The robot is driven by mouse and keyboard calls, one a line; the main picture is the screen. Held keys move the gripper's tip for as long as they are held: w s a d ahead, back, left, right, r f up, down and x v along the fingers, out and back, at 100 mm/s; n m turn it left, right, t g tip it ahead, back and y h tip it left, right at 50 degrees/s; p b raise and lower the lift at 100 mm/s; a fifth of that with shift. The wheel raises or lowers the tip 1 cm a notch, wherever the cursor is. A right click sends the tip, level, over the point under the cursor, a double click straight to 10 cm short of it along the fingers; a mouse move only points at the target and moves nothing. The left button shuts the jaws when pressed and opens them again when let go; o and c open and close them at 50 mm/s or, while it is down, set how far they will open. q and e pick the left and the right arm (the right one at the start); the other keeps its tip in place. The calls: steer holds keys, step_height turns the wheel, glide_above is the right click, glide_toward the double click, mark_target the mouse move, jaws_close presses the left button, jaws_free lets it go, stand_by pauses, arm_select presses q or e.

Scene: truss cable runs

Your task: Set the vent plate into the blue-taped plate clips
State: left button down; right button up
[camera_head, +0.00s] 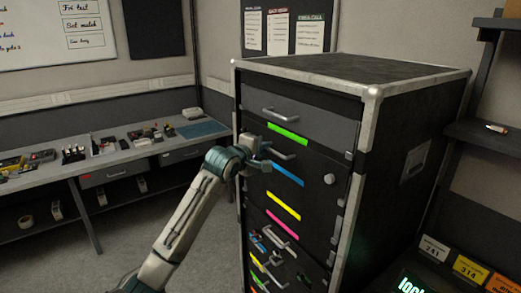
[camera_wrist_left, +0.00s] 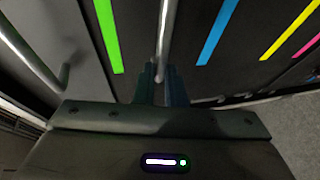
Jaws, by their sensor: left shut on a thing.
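A tall black cabinet (camera_head: 407,150) with silver edges has drawers marked by coloured tape strips. A blue tape strip (camera_head: 288,175) is on the drawer below the green-marked one; it also shows in the left wrist view (camera_wrist_left: 218,32). My left gripper (camera_head: 262,157) is at the bar handle (camera_head: 280,153) just above the blue strip. In the left wrist view, the fingers (camera_wrist_left: 161,76) are shut on this handle (camera_wrist_left: 167,32). The drawer front looks flush with the cabinet. I cannot make out a vent plate or plate clips. My right gripper is not in view.
A long bench (camera_head: 120,150) with tools and small parts stands along the left wall. Lower drawers carry yellow (camera_head: 283,206) and pink (camera_head: 281,224) strips. A dark shelf (camera_head: 490,135) is at the right. Grey floor is open left of the cabinet.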

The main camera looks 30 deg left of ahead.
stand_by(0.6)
arm_select(q)
steer(key=shift+s+r+t, duration=0.1)
steer(key=shift+r+t, duration=0.05)
steer(key=shift+t, duration=0.15)
stand_by(0.8)
steer(key=shift+d+p, duration=0.1)
steer(key=shift+p, duration=0.3)
stand_by(0.5)
steer(key=shift+p, duration=0.5)
stand_by(0.4)
steer(key=shift+f, duration=0.85)
stand_by(1.3)
steer(key=shift+f+p, duration=0.2)
steer(key=shift+p, duration=0.3)
stand_by(0.8)
steer(key=c, duration=1.4)
jaws_free()
steer(key=shift+w, duration=0.3)
steer(key=shift+f, duration=0.15)
